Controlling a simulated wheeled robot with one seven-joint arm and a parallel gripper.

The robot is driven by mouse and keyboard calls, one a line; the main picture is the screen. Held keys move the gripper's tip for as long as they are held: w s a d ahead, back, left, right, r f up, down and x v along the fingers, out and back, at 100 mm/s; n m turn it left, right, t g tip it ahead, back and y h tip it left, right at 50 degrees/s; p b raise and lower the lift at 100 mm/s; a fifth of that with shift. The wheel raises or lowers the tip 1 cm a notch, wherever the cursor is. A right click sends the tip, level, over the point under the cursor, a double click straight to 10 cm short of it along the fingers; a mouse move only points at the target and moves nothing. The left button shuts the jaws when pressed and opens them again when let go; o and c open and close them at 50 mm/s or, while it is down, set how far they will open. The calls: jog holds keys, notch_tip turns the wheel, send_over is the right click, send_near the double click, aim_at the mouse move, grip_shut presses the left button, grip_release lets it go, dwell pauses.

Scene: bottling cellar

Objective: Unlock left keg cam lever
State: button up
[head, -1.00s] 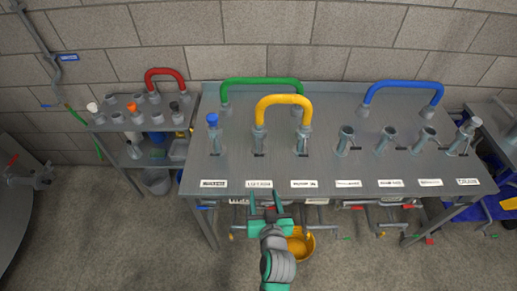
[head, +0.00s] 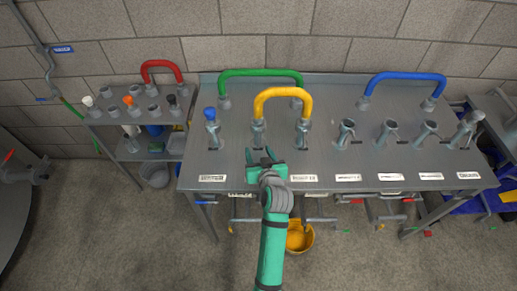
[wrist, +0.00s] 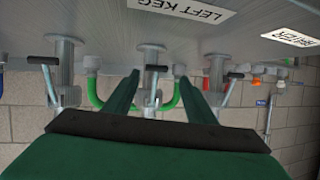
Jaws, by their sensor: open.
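The left keg fitting (head: 258,134) is a grey metal coupling on the bench, under the left end of the yellow hose (head: 278,92). In the wrist view, which is upside down, its cam lever (wrist: 156,68) has a dark handle and shows between my fingers. The white LEFT KEG label (wrist: 197,12) lies on the bench in front of it. My gripper (head: 262,156) is open and empty, just in front of the fitting; its two green fingers (wrist: 158,82) point at it. I cannot tell whether a finger touches the lever. My gripper hides the label in the head view.
The neighbouring fitting (head: 303,132) stands close on the right, and a blue-topped fitting (head: 211,128) on the left. A green hose (head: 262,75) arches behind. Several bare fittings stand farther right. A grey shelf (head: 130,113) is at the left. The bench front (head: 335,160) is clear.

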jog(key=shift+d+x, duration=0.15)
jog(key=shift+x, duration=0.5)
jog(key=shift+d+x, duration=0.1)
jog(key=shift+x, duration=0.55)
jog(key=shift+w, duration=0.15)
jog(key=shift+c, duration=0.4)
